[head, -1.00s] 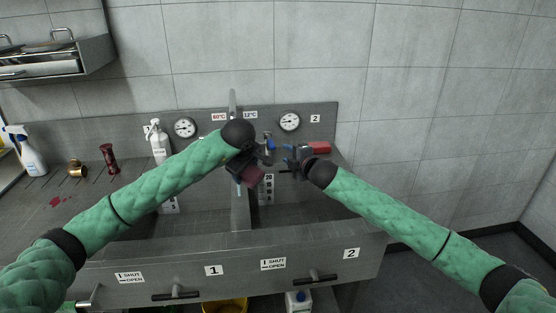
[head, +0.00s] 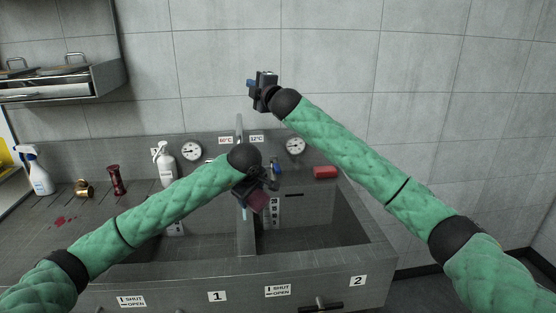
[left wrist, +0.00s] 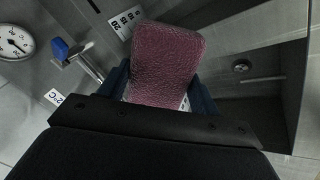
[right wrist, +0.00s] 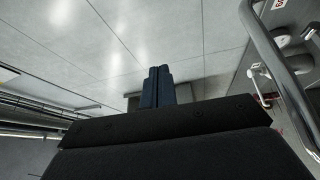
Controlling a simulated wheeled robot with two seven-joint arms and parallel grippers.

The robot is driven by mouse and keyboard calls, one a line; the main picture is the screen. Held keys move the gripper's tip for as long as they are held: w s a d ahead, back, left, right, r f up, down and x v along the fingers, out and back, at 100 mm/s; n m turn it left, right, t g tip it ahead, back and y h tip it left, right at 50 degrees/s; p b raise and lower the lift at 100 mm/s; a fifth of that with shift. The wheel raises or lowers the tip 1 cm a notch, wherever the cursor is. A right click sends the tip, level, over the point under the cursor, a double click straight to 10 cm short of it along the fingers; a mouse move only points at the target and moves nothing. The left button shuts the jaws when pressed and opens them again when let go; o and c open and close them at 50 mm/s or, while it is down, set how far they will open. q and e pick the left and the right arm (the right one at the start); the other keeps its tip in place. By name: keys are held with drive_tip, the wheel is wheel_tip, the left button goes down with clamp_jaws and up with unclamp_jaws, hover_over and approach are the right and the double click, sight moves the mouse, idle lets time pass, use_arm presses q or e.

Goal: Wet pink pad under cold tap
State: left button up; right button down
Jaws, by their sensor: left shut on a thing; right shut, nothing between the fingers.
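A dark pink pad (head: 258,201) is held in my left gripper (head: 250,188), over the right basin beside the divider. In the left wrist view the pad (left wrist: 165,60) sticks out between the two fingers, its textured face toward the camera. The cold tap with a blue handle (head: 274,162) is on the back panel by the 12°C label (head: 257,139); its blue end also shows in the left wrist view (left wrist: 60,48). No water stream is visible. My right gripper (head: 262,82) is shut and empty, raised in front of the wall above the taps; its fingers meet in the right wrist view (right wrist: 157,86).
A tall metal pipe (head: 239,128) rises between the basins, and curves close by in the right wrist view (right wrist: 280,80). A soap bottle (head: 165,166), pepper mill (head: 116,181) and spray bottle (head: 39,174) stand left.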

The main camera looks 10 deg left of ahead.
drive_tip(key=w+a+r+m+h, duration=0.3)
drive_tip(key=w+r+m, duration=0.1)
drive_tip(key=w+r, duration=0.15)
drive_tip(key=m+g+h, duration=0.9)
drive_tip(key=m+g, duration=0.3)
drive_tip(key=m, duration=0.6)
hover_over(278, 166)
drive_tip(key=f, duration=3.1)
drive_tip(key=shift+s+f, duration=0.25)
drive_tip(key=shift+s, duration=0.1)
drive_tip(key=shift+s+f, duration=0.1)
drive_tip(key=shift+f, duration=0.7)
drive_tip(key=shift+d, duration=0.1)
